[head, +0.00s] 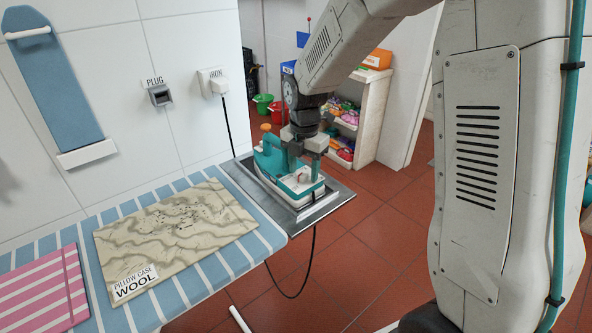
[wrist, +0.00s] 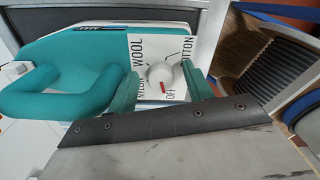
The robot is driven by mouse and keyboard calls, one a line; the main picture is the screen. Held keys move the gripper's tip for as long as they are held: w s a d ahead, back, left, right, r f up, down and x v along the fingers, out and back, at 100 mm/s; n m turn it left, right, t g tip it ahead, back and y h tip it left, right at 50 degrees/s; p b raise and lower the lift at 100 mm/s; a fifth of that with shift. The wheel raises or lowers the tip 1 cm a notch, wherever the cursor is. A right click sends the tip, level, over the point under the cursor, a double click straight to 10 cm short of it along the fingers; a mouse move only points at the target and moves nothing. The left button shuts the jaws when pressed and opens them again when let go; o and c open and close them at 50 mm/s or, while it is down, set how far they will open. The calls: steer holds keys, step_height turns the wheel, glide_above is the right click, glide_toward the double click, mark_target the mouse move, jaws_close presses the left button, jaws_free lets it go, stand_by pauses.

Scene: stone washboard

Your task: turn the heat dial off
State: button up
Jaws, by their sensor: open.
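The teal and white iron (head: 287,176) rests on a grey metal plate at the end of the ironing board. In the wrist view, its white heat dial (wrist: 160,74) sits on a white panel lettered WOOL, COTTON, NYLON and OFF. The dial's red mark (wrist: 163,87) is on its lower side, near the OFF lettering; I cannot tell whether it lines up exactly. My gripper (wrist: 165,82) is open, with one teal finger on each side of the dial. In the head view my gripper (head: 304,158) is low over the iron, hiding part of it.
The metal plate (head: 334,198) holds the iron. A pillow case labelled WOOL (head: 173,226) lies on the blue-striped board, beside pink striped cloth (head: 38,290). The iron's plug (head: 216,84) is at the wall; a dark cord hangs below the plate. Shelves (head: 372,117) stand behind.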

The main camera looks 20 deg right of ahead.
mark_target(304, 172)
step_height(304, 172, up, 8)
steer(key=shift+f, duration=0.1)
stand_by(0.4)
steer(key=shift+s+f+m, duration=0.1)
steer(key=shift+s+m, duration=0.1)
steer(key=shift+m, duration=1)
steer(key=s+r+m, duration=0.3)
steer(key=s+m, duration=0.8)
steer(key=s, duration=0.3)
steer(key=s+r+m+t, duration=0.1)
steer(key=s+r+m, duration=0.3)
steer(key=s+m, duration=0.7)
steer(key=shift+s+d+r, duration=0.3)
steer(key=shift+s+d, duration=0.15)
steer(key=shift+s, duration=1.85)
